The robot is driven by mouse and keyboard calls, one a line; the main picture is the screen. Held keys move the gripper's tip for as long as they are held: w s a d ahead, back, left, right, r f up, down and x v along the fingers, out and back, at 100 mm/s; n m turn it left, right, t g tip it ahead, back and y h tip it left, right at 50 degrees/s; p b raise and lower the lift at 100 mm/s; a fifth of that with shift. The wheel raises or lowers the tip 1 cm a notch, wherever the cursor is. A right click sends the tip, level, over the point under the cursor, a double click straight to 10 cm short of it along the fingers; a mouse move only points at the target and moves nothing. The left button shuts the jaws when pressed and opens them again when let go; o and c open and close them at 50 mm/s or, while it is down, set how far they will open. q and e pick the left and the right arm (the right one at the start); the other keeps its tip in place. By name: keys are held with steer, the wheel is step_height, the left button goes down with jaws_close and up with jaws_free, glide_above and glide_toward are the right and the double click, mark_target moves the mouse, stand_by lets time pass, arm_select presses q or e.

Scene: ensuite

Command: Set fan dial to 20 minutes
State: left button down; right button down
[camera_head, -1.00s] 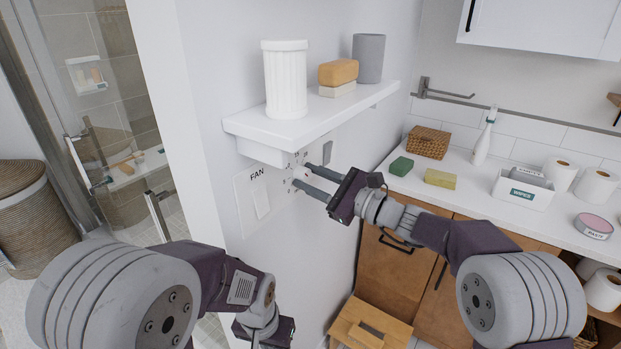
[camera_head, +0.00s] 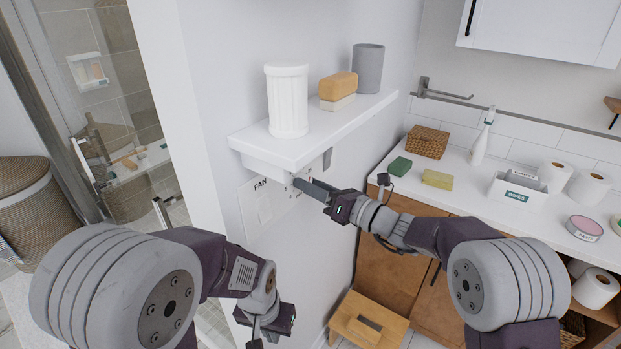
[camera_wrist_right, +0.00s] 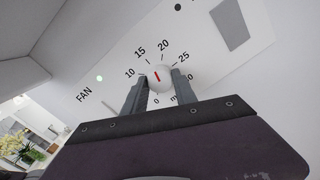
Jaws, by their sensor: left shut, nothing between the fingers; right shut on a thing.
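The white round fan dial (camera_wrist_right: 160,77) sits on the wall plate (camera_head: 262,208) marked FAN, under the shelf. My right gripper (camera_wrist_right: 158,84) is shut on it, one finger on each side. In the right wrist view the dial's red mark points up and slightly left, between the printed 15 and 20. In the head view the same gripper (camera_head: 304,187) hides most of the dial. My left gripper (camera_head: 258,336) is low in the head view, shut and empty, away from the plate and partly cut off by the bottom edge.
A counter (camera_head: 460,205) stands to the right. A wooden stool (camera_head: 368,322) is below.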

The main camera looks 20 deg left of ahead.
steer(key=shift+m+h+p, duration=0.3)
steer(key=shift+m+p, duration=2.05)
steer(key=shift+m, duration=0.65)
steer(key=c, duration=1)
jaws_free()
steer(key=b+v, duration=0.1)
steer(key=v, duration=0.8)
